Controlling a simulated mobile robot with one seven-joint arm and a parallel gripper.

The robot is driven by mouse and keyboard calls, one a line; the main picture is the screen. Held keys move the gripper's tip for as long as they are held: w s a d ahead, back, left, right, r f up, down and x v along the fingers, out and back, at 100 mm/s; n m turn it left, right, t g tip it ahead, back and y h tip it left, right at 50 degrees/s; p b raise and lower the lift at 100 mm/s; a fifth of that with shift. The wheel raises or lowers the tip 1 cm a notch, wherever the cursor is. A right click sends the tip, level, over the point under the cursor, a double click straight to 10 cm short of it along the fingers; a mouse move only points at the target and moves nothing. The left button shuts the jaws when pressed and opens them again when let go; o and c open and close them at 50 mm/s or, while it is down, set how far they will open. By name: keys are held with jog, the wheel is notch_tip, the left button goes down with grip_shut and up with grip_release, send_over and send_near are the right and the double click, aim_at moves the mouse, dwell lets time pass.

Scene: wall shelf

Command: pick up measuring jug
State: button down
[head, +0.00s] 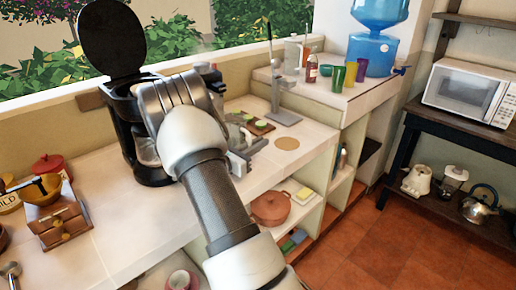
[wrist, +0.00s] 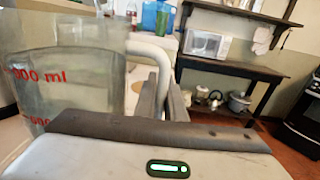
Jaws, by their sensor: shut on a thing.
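The measuring jug (wrist: 68,85) fills the left of the wrist view. It is clear, with red "ml" markings, and looks upright. Its pale handle (wrist: 155,48) curves to the right, and my gripper (wrist: 163,100) is shut on that handle. In the head view my gripper (head: 244,150) is over the counter, partly behind my own arm.
A black coffee maker (head: 150,175) with its lid up stands left of my arm. A blue water dispenser (head: 370,50) stands farther back. A round cork mat (head: 286,143) lies on clear counter.

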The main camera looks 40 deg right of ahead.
notch_tip(320, 180, up, 7)
jog(key=shift+r+p, duration=0.2)
jog(key=shift+p, duration=0.15)
dwell(0.4)
jog(key=shift+r, duration=0.1)
dwell(0.7)
dwell(1.5)
